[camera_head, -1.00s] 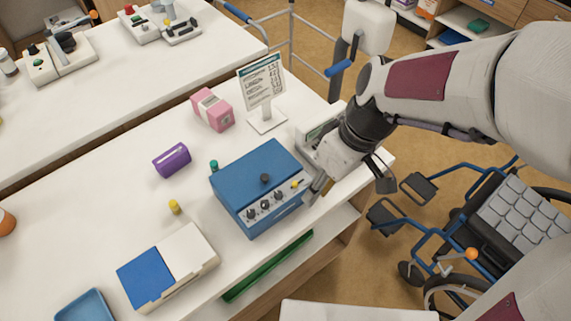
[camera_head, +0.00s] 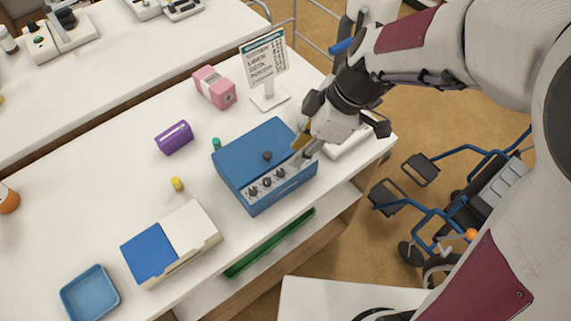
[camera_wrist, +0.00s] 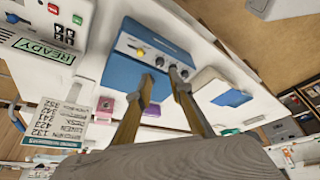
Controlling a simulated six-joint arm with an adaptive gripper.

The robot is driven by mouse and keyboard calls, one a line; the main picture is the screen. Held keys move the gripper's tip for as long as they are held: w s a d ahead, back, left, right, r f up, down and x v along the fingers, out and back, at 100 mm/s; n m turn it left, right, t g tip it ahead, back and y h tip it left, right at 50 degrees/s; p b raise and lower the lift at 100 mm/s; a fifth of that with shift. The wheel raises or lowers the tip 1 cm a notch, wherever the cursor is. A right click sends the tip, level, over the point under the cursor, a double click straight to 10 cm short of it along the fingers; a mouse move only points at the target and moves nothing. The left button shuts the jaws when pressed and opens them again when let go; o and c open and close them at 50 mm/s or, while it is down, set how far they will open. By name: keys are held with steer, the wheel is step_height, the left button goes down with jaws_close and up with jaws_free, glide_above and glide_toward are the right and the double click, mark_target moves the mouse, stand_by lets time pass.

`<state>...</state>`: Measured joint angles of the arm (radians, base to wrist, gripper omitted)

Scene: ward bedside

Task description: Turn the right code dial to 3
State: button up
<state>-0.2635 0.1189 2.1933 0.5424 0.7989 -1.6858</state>
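A blue box (camera_head: 250,150) stands on the white table, with a light control strip along its front. Three dark code dials sit in a row on it. The right code dial (camera_head: 280,173) is the one closest to my gripper (camera_head: 302,156). In the wrist view the row appears turned round, with the right code dial (camera_wrist: 159,62) beside a yellow knob (camera_wrist: 140,52). My gripper (camera_wrist: 163,77) is open, its two fingers apart and nothing between them. It is at the right end of the box, apart from the dials. The dial settings are too small to read.
A sign stand (camera_head: 265,65) and a pink carton (camera_head: 214,87) stand behind the box. A purple cylinder (camera_head: 174,137) lies to the left. A white device with a green READY display (camera_wrist: 44,51) is beside the box.

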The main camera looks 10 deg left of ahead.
mark_target(281, 172)
steer(key=shift+f, duration=0.15)
steer(key=shift+x, duration=3.8)
jaws_close()
